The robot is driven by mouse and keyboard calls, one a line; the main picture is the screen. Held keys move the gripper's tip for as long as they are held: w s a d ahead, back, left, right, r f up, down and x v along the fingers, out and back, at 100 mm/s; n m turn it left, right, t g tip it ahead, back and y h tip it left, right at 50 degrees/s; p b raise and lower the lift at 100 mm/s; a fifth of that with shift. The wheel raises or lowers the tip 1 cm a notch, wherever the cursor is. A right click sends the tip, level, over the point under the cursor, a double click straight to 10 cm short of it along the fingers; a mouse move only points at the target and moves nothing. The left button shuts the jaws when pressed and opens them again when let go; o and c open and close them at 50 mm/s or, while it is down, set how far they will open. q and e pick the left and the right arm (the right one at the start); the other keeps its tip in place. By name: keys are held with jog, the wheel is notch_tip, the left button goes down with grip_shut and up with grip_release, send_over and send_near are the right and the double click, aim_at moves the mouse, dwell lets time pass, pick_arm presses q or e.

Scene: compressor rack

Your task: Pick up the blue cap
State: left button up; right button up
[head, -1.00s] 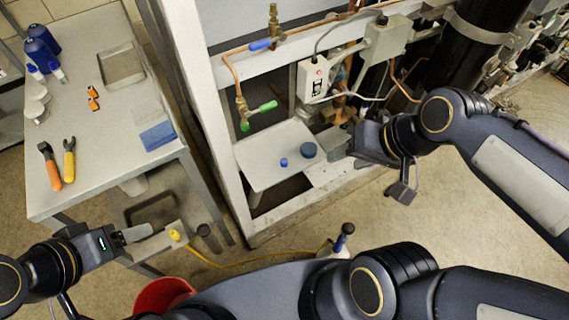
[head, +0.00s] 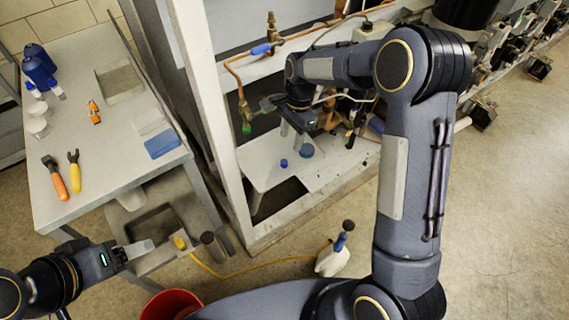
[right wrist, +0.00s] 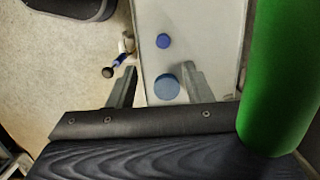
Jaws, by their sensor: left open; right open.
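A small bright blue cap (head: 284,163) lies on the white shelf plate (head: 258,172) inside the rack. A larger, duller blue round piece (head: 306,150) lies beside it. My right gripper (head: 292,133) is open and empty above the plate, pointing down near both pieces. In the right wrist view the small blue cap (right wrist: 163,41) is beyond the fingertips, and the larger blue piece (right wrist: 166,87) shows between the fingers, nearer the right one. My left gripper (head: 140,248) is open and empty at the lower left, far from the rack.
A green valve handle (right wrist: 285,70) looms close at the right of the wrist view. Copper pipe (head: 235,72) and the white rack post (head: 205,100) stand near my right arm. A side table (head: 110,155) holds pliers, bottles and a tray. A red bucket (head: 170,305) stands below.

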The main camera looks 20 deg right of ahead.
send_over(284, 161)
jog(key=d, duration=0.1)
jog(key=f, duration=0.4)
jog(key=shift+s+d+f, duration=0.1)
jog(key=shift+d+f, duration=0.1)
jog(key=shift+a+f+p, duration=0.15)
jog(key=shift+a+f, duration=0.05)
jog(key=shift+f, duration=0.65)
jog(key=shift+a+f+p, duration=0.15)
jog(key=shift+f, duration=0.7)
jog(key=shift+a+f+p, duration=0.15)
jog(key=shift+a+f, duration=0.05)
jog(key=shift+f, duration=0.65)
grip_shut()
